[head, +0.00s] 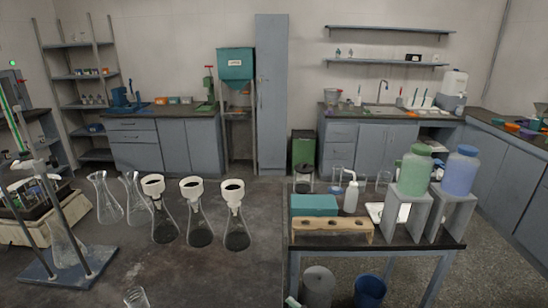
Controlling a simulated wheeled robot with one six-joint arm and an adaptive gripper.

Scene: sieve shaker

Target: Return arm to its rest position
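Only the head view is given. Neither my arm nor my gripper shows in it, so I cannot tell the arm's pose or whether the gripper holds anything.
A dark bench at front left carries several funnel-topped flasks (200,225) and a blue-based stand (68,278). The right table (440,236) holds a teal box (314,205), a wooden rack (320,229), and green (414,172) and blue (461,171) jugs. Grey cabinets (187,146) line the back wall.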

